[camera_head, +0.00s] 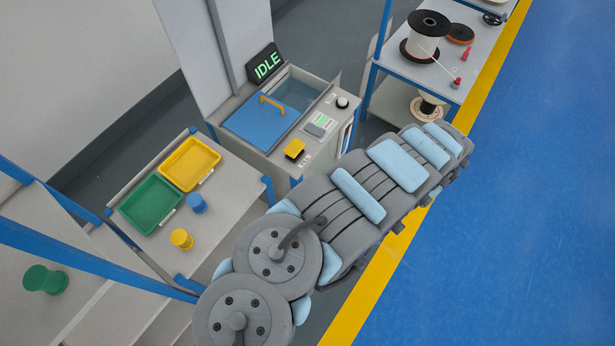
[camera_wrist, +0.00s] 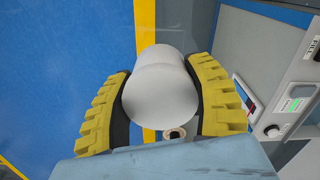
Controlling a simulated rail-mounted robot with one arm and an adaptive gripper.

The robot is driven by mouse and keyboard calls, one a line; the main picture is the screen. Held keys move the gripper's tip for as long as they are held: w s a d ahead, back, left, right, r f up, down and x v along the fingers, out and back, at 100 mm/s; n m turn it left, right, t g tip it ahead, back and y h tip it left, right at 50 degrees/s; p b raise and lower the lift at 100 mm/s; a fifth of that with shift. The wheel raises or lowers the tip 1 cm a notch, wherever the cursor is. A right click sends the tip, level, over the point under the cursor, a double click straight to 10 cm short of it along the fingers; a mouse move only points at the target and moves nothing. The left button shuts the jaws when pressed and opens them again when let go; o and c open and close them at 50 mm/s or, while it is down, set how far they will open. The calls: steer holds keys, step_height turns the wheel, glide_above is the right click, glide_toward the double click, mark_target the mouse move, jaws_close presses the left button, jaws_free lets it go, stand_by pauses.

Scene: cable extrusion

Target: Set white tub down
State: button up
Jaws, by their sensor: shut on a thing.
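The white tub (camera_wrist: 162,92) is a smooth, rounded white body between the two yellow ridged fingers of my gripper (camera_wrist: 165,98) in the wrist view. My gripper is shut on it, one finger on each side. Behind it lie the blue floor and a yellow floor stripe, with no surface seen touching it. In the head view my arm covers the lower middle, and I cannot make out the tub or my fingers there.
A machine with an IDLE sign (camera_head: 267,64) and a blue lid (camera_head: 258,118) stands at centre. The left table holds a yellow tray (camera_head: 205,148), a green tray (camera_head: 150,229), a blue spool (camera_head: 197,203) and a yellow spool (camera_head: 181,239). A shelf (camera_head: 395,62) with reels stands behind.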

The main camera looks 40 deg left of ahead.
steer(key=w+a+f+n+b, duration=0.15)
steer(key=a+n+b, duration=0.3)
steer(key=a, duration=0.75)
steer(key=a+f+n+b, duration=0.25)
steer(key=a+n, duration=0.35)
steer(key=a, duration=0.5)
steer(key=s+a+f+n+b, duration=0.3)
steer(key=s+a+b, duration=0.1)
steer(key=s+a, duration=0.4)
steer(key=s+a+f+n+b, duration=0.4)
steer(key=s+a, duration=0.4)
steer(key=a, duration=0.4)
steer(key=s+a+f+n+b, duration=0.4)
steer(key=s+a, duration=0.3)
steer(key=a, duration=0.3)
steer(key=shift+s+a+b, duration=0.15)
steer(key=shift+s+b, duration=0.25)
steer(key=shift+b, duration=0.35)
steer(key=shift+s+a+f+b, duration=0.25)
steer(key=shift+a+f, duration=0.25)
steer(key=shift+f, duration=0.2)
steer(key=shift+s+a+f+b, duration=0.1)
steer(key=shift+s+a+f, duration=0.1)
steer(key=shift+a+f, duration=0.4)
steer(key=shift+d+f, duration=0.1)
steer(key=shift+f, duration=0.1)
